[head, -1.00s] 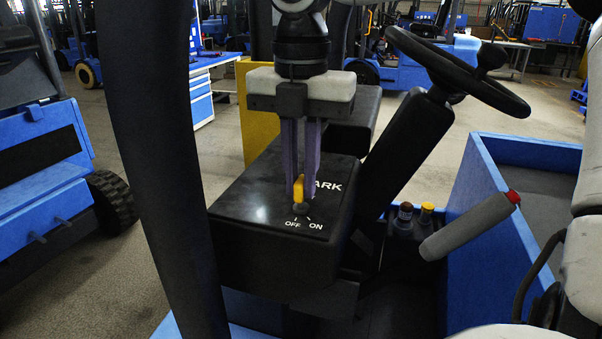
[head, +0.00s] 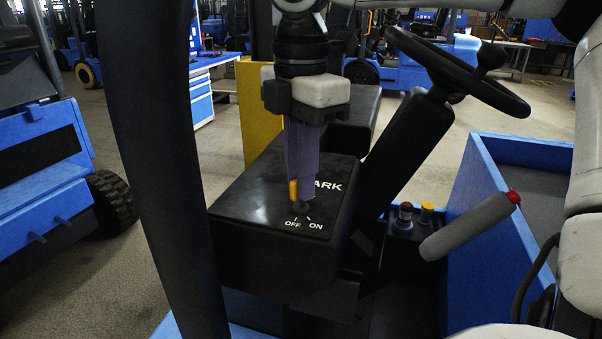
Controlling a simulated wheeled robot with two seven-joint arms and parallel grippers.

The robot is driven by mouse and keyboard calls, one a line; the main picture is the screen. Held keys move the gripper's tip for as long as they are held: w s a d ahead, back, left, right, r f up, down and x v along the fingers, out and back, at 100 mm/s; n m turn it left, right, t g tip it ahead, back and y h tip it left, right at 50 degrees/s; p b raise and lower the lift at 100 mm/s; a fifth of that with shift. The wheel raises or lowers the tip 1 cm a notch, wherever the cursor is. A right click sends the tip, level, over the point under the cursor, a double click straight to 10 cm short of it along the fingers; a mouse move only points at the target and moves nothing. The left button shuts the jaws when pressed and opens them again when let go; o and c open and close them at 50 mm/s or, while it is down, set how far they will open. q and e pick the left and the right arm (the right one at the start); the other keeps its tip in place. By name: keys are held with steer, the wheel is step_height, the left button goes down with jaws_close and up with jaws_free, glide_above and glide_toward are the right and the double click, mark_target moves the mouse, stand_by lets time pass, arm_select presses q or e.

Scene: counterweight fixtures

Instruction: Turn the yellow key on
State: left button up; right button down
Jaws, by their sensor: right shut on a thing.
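The yellow key (head: 294,191) stands in its switch on top of the black console box (head: 245,200), just above the white OFF and ON labels (head: 303,225). My right gripper (head: 301,190) reaches down from above with its purple fingers shut on the key. The fingers hide much of the key, and only a narrow yellow edge shows at their left. I cannot tell exactly which mark the key points to. My left gripper is not in view.
A black steering wheel (head: 458,75) on a thick column stands right of the console. A grey lever with a red tip (head: 470,226) and small knobs (head: 426,209) sit lower right. A dark upright post (head: 160,150) crosses the left side.

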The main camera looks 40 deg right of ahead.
steer(key=shift+m, duration=0.7)
steer(key=c, duration=1.8)
jaws_free()
steer(key=shift+r, duration=0.1)
step_height(320, 180, up, 10)
